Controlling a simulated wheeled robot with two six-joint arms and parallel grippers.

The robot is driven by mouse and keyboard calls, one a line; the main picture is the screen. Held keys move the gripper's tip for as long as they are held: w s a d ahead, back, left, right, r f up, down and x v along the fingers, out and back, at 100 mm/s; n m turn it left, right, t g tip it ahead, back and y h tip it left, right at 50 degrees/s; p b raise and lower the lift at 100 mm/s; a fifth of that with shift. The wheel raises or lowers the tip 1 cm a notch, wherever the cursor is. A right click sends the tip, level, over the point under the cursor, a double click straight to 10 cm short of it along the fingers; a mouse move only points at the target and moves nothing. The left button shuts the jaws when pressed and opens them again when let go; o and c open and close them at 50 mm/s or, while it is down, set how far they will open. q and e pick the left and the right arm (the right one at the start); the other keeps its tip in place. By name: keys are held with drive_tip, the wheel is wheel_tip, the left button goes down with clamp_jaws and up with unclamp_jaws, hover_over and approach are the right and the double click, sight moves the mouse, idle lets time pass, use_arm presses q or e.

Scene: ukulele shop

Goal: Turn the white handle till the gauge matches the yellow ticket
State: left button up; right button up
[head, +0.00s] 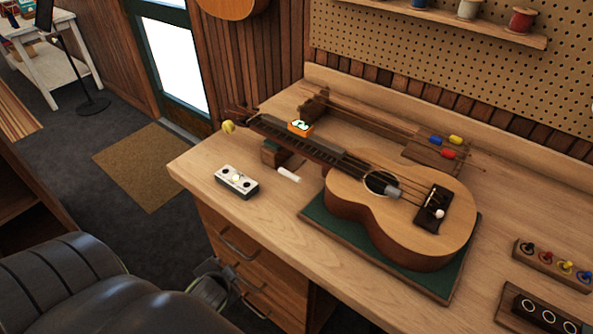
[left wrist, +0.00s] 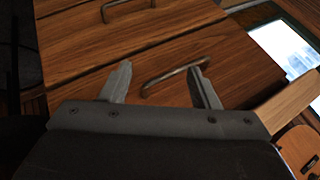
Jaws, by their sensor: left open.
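A ukulele (head: 400,212) lies face up on a green mat (head: 318,222) on the workbench, its neck pointing to the back left. A short white peg (head: 288,174), possibly the white handle, is beside the neck. An orange clip-on device with a pale, dark-marked face (head: 300,127), possibly the gauge, is at the headstock. A small yellow rounded thing (head: 228,126) is at the neck's far end; I see no clear yellow ticket. My left gripper (head: 215,268) is low before the drawers, away from the ukulele. In the left wrist view, its jaws (left wrist: 163,85) are open and empty. My right gripper is out of view.
A white box with dark round spots (head: 236,182) stands near the bench's left edge. Colored pegs sit in a rack (head: 548,264) at the right. Drawers with a metal handle (left wrist: 175,73) face my left gripper.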

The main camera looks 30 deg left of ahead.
sight(290, 174)
use_arm(q)
drive_tip(key=w+a+r+m+t+y, duration=0.1)
drive_tip(key=w+r+m+t, duration=0.2)
drive_tip(key=r, duration=0.5)
drive_tip(key=w+a+r+m+t+y, duration=0.1)
drive_tip(key=w+a+r+m+t, duration=0.1)
drive_tip(key=r+m+t, duration=0.45)
drive_tip(key=w+d+r+m+t+h, duration=0.1)
drive_tip(key=w+d+r+m+h, duration=0.2)
drive_tip(key=m, duration=0.5)
drive_tip(key=w+d+r+m+t+h, duration=0.1)
drive_tip(key=d+r+m+h, duration=0.3)
drive_tip(key=m, duration=0.3)
drive_tip(key=shift+h, duration=0.7)
drive_tip(key=w+p, duration=0.1)
drive_tip(key=w, duration=0.1)
drive_tip(key=w+f+p, duration=0.1)
drive_tip(key=w+p, duration=0.1)
drive_tip(key=w, duration=0.1)
drive_tip(key=w+p, duration=0.2)
drive_tip(key=shift+w+d+f, duration=0.15)
drive_tip(key=shift+d, duration=0.2)
drive_tip(key=w, duration=0.3)
drive_tip(key=w+p, duration=0.1)
drive_tip(key=w, duration=0.5)
drive_tip(key=shift+d+f+p, duration=0.25)
drive_tip(key=shift+d+p, duration=0.1)
drive_tip(key=shift+p, duration=0.05)
